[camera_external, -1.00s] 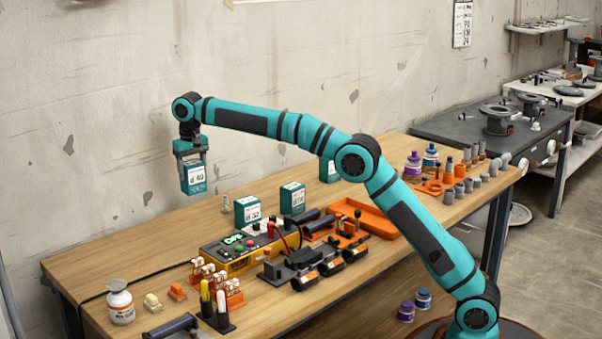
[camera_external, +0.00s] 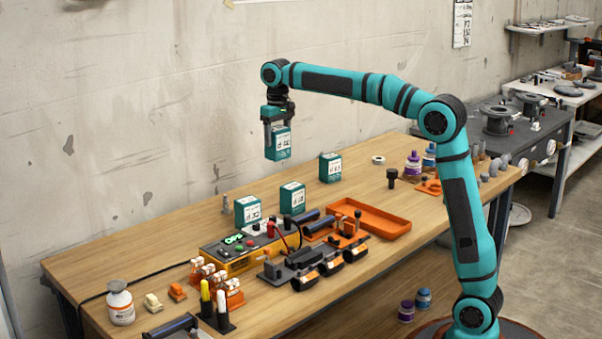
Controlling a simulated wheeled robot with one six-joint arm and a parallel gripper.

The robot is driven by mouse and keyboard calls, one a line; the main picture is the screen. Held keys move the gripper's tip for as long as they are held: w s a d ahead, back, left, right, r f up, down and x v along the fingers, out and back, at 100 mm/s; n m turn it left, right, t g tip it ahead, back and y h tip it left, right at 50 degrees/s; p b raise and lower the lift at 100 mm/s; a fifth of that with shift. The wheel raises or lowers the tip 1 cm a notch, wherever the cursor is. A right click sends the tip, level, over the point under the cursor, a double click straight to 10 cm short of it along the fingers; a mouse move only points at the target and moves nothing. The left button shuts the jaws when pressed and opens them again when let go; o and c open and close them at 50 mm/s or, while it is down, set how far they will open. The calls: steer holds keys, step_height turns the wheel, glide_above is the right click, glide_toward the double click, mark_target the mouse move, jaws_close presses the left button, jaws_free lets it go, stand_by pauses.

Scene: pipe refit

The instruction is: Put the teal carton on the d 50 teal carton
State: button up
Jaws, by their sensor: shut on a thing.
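My gripper (camera_external: 276,117) is shut on a teal carton (camera_external: 278,145) with a white label, held upright in the air above the back of the workbench. Three similar teal cartons stand apart on the bench below: a left one (camera_external: 248,217), a middle one (camera_external: 292,205) and a right one (camera_external: 330,173). The held carton is above and left of the right one, touching none of them. The label print is too small to tell surely which standing carton is the d 50 one.
An orange tray (camera_external: 398,225) lies right of the cartons. A yellow device (camera_external: 238,262) with cables and a row of dark clamps (camera_external: 305,268) stand in front. Purple-capped bottles (camera_external: 413,167) stand at the back right. The bench's back left is clear.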

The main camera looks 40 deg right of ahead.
steer(key=s+d, duration=0.3)
glide_above(292, 185)
steer(key=shift+s+f, duration=0.1)
steer(key=shift+f, duration=4.65)
steer(key=shift+f, duration=0.1)
steer(key=o, duration=1.2)
steer(key=shift+c, duration=0.2)
step_height(292, 185, up, 12)
